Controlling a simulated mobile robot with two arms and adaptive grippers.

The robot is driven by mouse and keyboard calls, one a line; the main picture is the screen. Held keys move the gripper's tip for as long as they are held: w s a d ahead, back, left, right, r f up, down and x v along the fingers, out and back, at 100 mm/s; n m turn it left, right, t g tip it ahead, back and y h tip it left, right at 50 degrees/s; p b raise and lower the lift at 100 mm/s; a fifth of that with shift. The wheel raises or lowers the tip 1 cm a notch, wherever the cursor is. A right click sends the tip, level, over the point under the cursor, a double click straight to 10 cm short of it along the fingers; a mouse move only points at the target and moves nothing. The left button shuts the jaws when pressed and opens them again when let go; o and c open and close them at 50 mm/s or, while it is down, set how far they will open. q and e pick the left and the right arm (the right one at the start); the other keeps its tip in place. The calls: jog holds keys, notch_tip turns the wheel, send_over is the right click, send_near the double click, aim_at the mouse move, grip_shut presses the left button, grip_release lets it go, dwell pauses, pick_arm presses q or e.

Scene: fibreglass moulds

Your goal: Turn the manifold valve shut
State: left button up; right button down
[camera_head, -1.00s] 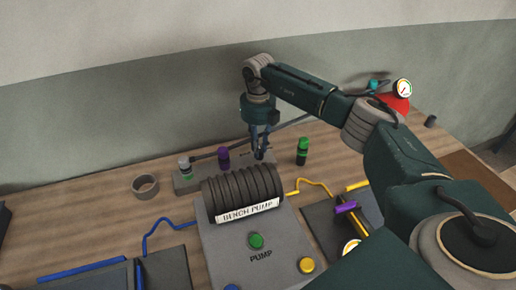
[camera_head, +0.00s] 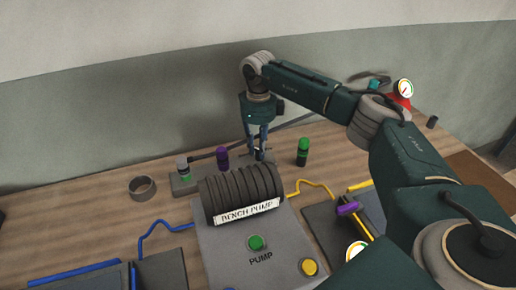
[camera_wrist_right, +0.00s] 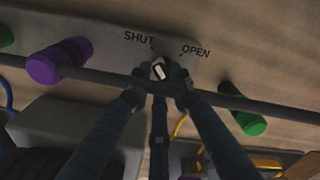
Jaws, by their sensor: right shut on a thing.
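The manifold (camera_head: 183,187) is a grey block behind the pump; it also shows in the right wrist view (camera_wrist_right: 95,40), with the words SHUT and OPEN printed on it. The valve (camera_wrist_right: 159,70) is a small dark knob with a white mark, below and between the two words. My right gripper (camera_head: 259,155) points down at the manifold's right end. In the right wrist view its fingers (camera_wrist_right: 158,88) are closed around the valve and partly hide it. The white mark is tilted; its exact setting is hard to tell. My left gripper is not in view.
A ribbed bench pump (camera_head: 242,192) stands in front of the manifold. A purple fitting (camera_head: 222,158) and a grey-green one (camera_head: 184,168) stand on the manifold, with a green one (camera_head: 302,152) to the right. A loose grey ring (camera_head: 142,188) lies left. A dark bar runs beside the valve.

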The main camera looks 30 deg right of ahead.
jog(key=shift+w+r+n, duration=0.1)
jog(key=shift+r+n, duration=0.05)
jog(key=shift+n, duration=0.25)
jog(key=c, duration=1.5)
grip_release()
jog(key=shift+c, duration=0.2)
notch_tip(320, 180, up, 12)
